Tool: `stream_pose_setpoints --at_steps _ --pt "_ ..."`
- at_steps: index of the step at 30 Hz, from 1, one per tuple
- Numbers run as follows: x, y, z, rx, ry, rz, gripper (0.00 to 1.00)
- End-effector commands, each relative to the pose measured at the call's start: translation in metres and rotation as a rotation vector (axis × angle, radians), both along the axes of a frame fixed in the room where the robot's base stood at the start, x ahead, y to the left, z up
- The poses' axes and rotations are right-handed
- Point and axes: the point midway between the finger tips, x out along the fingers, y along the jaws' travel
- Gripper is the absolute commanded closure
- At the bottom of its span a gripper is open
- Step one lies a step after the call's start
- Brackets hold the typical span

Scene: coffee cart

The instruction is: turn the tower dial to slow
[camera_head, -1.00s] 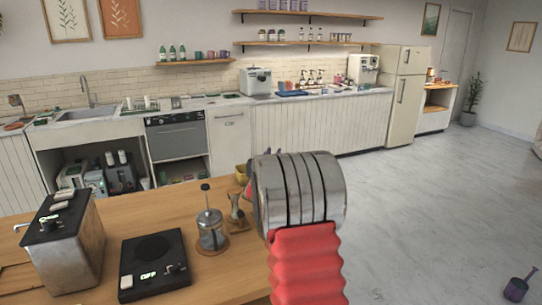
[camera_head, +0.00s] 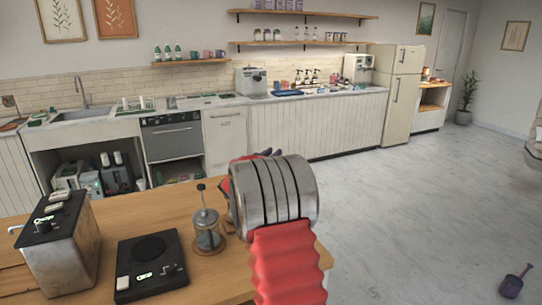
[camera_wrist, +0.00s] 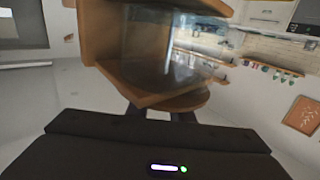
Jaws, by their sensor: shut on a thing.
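The wrist view shows a wood-framed clear glass object (camera_wrist: 150,99) right in front of my gripper (camera_wrist: 160,114). My dark fingers are shut on it at its near wooden edge. In the head view my red and steel arm reaches over the right end of the wooden counter, and my gripper (camera_head: 268,153) is mostly hidden behind it. I cannot make out a dial marked slow. A steel box (camera_head: 65,258) with a black top, a small display and a dark knob stands at the left of the counter.
A black hot plate (camera_head: 150,256) with a lit display sits beside the steel box. A French press (camera_head: 206,231) stands close left of my arm. The floor on the right is open, with a purple scoop-like thing (camera_head: 513,284) lying on it.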

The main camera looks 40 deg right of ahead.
Motion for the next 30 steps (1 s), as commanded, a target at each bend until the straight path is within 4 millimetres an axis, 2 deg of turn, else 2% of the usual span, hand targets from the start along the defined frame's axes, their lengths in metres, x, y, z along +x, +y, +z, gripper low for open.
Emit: stream_pose_setpoints --at_steps 8,9,16,25,30 --pt "0.003 0.003 0.001 -0.002 -0.001 0.008 1.00" --pt "0.003 0.003 0.002 -0.002 -0.001 0.008 0.78" --pt "0.002 0.002 0.001 -0.002 -0.001 0.005 0.62" --pt "0.001 0.002 0.001 -0.001 0.000 0.003 0.61" --pt "-0.004 0.012 0.001 -0.001 0.000 0.003 0.61"
